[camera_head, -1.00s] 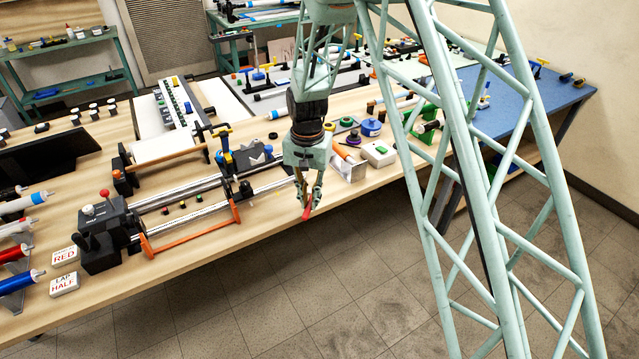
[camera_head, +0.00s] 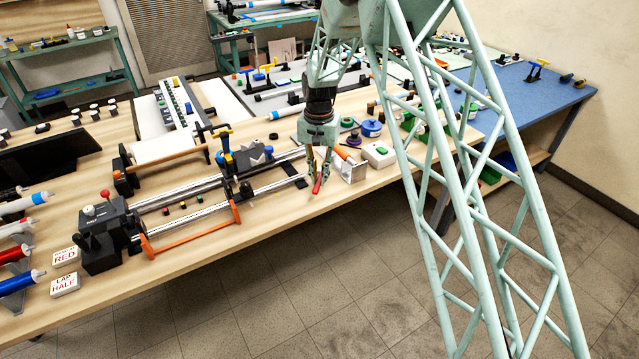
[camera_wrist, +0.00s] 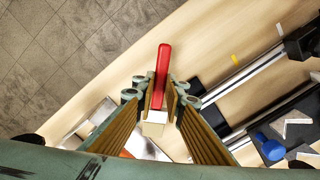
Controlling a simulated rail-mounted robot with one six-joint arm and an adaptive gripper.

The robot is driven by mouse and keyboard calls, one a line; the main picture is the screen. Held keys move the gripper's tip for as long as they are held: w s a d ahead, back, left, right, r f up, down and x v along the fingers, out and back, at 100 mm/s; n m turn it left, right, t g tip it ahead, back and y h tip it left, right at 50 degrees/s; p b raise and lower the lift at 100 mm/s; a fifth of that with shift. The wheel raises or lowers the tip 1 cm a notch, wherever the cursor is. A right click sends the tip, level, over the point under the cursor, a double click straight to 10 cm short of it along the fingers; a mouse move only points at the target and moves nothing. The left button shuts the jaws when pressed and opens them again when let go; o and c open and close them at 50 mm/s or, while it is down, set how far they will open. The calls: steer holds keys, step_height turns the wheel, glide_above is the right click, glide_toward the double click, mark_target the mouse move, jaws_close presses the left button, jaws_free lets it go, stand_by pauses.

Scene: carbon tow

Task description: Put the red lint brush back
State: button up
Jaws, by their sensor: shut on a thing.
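The red lint brush (camera_wrist: 162,70) is held between the two fingers of my gripper (camera_wrist: 167,108) in the wrist view. Its red handle points away from the palm side, and a pale block-like end (camera_wrist: 153,127) shows between the fingers. In the head view my gripper (camera_head: 319,180) points down near the front edge of the wooden bench, with the red brush (camera_head: 317,186) at its fingertips. A metal bracket or holder (camera_head: 352,171) stands on the bench just right of the gripper. I cannot tell whether the brush touches anything besides the fingers.
A winding machine with shiny rails (camera_head: 190,190) and an orange bar lies left of my gripper. A white box with a green button (camera_head: 379,154) sits to the right, with a blue spool (camera_head: 371,128) behind it. The bench's front edge (camera_head: 270,232) drops to the tiled floor.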

stand_by(0.3)
steer(key=shift+w, duration=0.55)
steer(key=shift+s+f, duration=0.1)
steer(key=shift+f, duration=1.65)
steer(key=shift+f, duration=0.15)
steer(key=o, duration=0.8)
steer(key=shift+c, duration=0.2)
step_height(320, 180, up, 12)
steer(key=shift+f, duration=0.15)
steer(key=shift+r, duration=0.3)
